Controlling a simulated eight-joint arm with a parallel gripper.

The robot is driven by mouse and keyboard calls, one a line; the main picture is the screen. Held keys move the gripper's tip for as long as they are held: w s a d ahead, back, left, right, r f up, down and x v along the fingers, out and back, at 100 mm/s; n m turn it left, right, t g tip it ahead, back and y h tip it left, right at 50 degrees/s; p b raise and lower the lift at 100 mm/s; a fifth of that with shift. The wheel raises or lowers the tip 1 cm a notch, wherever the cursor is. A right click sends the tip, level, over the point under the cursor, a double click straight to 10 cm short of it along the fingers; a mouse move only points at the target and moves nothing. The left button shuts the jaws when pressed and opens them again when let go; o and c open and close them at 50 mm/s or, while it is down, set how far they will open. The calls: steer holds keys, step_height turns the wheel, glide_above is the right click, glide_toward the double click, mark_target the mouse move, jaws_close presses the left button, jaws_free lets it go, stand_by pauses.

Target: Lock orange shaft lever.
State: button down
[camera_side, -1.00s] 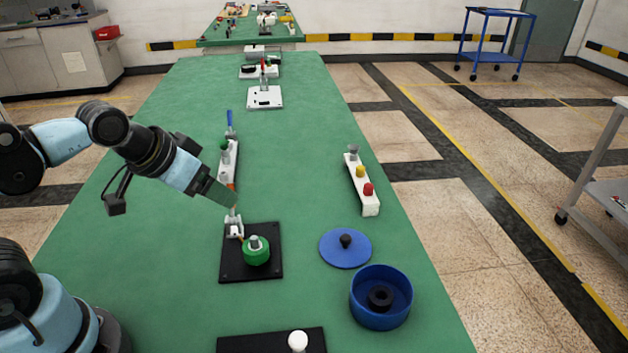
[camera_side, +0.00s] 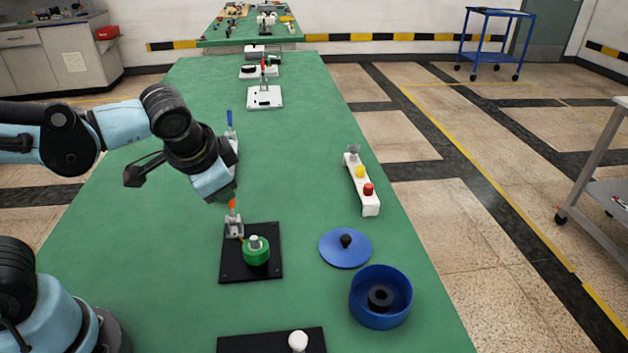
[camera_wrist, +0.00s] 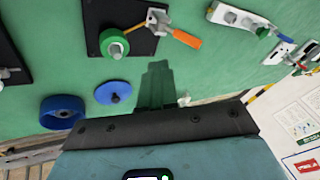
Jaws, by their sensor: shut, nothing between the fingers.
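The orange-handled lever (camera_side: 232,204) rises from a small metal clamp (camera_side: 234,228) on a black plate (camera_side: 239,271). In the wrist view the orange handle (camera_wrist: 186,39) points away from the plate, toward the lower right. A green round part (camera_side: 256,252) with a pale centre sits on the plate beside the clamp; it also shows in the wrist view (camera_wrist: 114,43). My gripper (camera_side: 229,195) is shut and empty, close above the lever handle in the side view. In the wrist view my gripper (camera_wrist: 158,66) lies below the handle, with green table visible between them.
A blue disc with a black knob (camera_side: 345,249) and a blue bowl (camera_side: 381,313) lie right of the plate. A white block with coloured knobs (camera_side: 362,182) stands farther right. A blue-handled lever unit (camera_side: 229,125) is behind my gripper. The middle of the table is clear.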

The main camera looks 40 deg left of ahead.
steer(key=w+d+r+m+y, duration=0.2)
steer(key=w+d+m+y, duration=0.1)
steer(key=d+y, duration=0.3)
steer(key=shift+d+m, duration=0.45)
steer(key=shift+m, duration=0.05)
steer(key=shift+a+f, duration=0.1)
steer(key=shift+s+a+r+x, duration=0.1)
steer(key=shift+s+a+x, duration=0.2)
steer(key=shift+x, duration=1.8)
steer(key=shift+s+a+r+x, duration=0.15)
steer(key=shift+s+a+x, duration=0.15)
steer(key=shift+x, duration=1.85)
steer(key=shift+s+a+r+x, duration=0.1)
steer(key=shift+s+a+x, duration=0.2)
steer(key=shift+x, duration=1.8)
